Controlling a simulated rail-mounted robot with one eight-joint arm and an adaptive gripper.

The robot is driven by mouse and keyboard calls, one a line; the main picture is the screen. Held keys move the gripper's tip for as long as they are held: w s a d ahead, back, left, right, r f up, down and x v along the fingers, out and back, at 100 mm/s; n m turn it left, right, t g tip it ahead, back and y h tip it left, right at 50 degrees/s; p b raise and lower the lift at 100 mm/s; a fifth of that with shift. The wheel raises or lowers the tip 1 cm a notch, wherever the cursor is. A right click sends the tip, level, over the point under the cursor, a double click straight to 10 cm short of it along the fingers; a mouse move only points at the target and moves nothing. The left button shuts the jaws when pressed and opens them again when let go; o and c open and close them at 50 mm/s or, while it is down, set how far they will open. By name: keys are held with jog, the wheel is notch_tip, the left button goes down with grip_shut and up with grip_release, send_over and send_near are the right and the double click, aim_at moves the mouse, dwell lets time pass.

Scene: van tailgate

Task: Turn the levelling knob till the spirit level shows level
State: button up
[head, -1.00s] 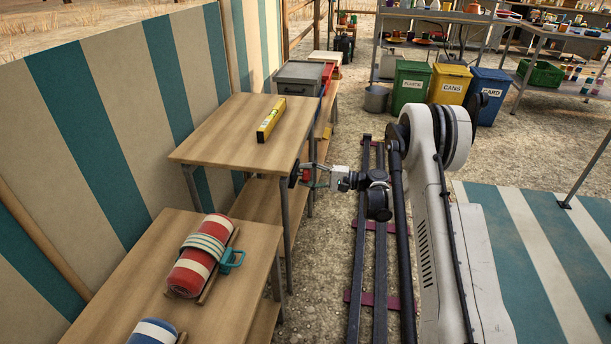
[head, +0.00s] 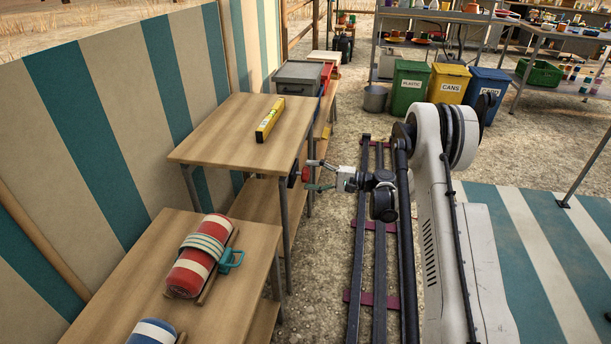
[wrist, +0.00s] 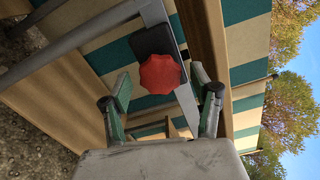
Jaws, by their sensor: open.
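The yellow spirit level (head: 270,119) lies on the wooden table top (head: 225,135); its bubble is too small to read. The red levelling knob (wrist: 160,74) is lobed and sits on a dark plate (wrist: 150,41) at the table's side in the wrist view. In the head view the knob (head: 305,174) is small, near the table's right edge. My gripper (head: 318,175) is beside it, with its fingers apart. In the wrist view my gripper (wrist: 163,95) is open, one finger at each side of the knob, and no contact with it shows.
A lower table (head: 235,265) in front bears a red strapped roll (head: 190,270) and a blue one (head: 153,333). A grey box (head: 297,77) stands behind the level's table. A striped screen (head: 110,110) closes the left side. Bins (head: 449,84) stand farther back.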

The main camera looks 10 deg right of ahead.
jog(key=v, duration=0.9)
jog(key=shift+s+d, duration=0.2)
jog(key=shift+d, duration=0.1)
jog(key=shift+r, duration=0.1)
jog(key=s+a+r+h, duration=0.1)
jog(key=a+r+h, duration=0.3)
jog(key=a+r, duration=0.45)
jog(key=s+a+r+n+g+h, duration=0.2)
jog(key=s+a+r+h, duration=0.2)
jog(key=s+r, duration=0.55)
jog(key=s+d+r+n+t+h, duration=0.2)
jog(key=s+n+h, duration=0.5)
jog(key=s, duration=2.3)
notch_tip(320, 180, up, 19)
jog(key=m+h+p, duration=0.1)
jog(key=p, duration=1.7)
jog(key=shift+a+f, duration=0.2)
jog(key=shift+a, duration=0.2)
jog(key=shift+w, duration=0.15)
